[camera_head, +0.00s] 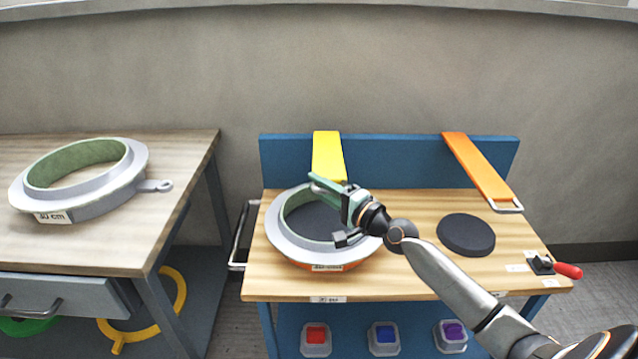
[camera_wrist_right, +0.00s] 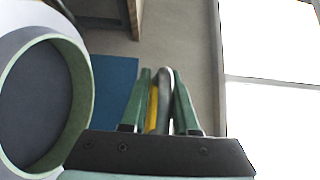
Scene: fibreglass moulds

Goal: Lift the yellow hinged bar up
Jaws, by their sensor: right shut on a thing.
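The yellow hinged bar (camera_head: 328,155) runs forward from the top of the blue back panel, over the back of the grey ring mould (camera_head: 276,235). My right gripper (camera_head: 328,184) is at the bar's front end, above the mould. In the right wrist view, the green fingers (camera_wrist_right: 160,98) are shut on the bar's front end, with a strip of yellow (camera_wrist_right: 152,108) and a grey handle loop (camera_wrist_right: 167,88) between them. In the head view the gripper hides the handle. My left gripper is out of view.
A red-handled clamp (camera_head: 566,270) is at the table's right front corner. Another ring mould (camera_head: 140,160) lies on the left table. The wooden top (camera_head: 400,285) is clear in front.

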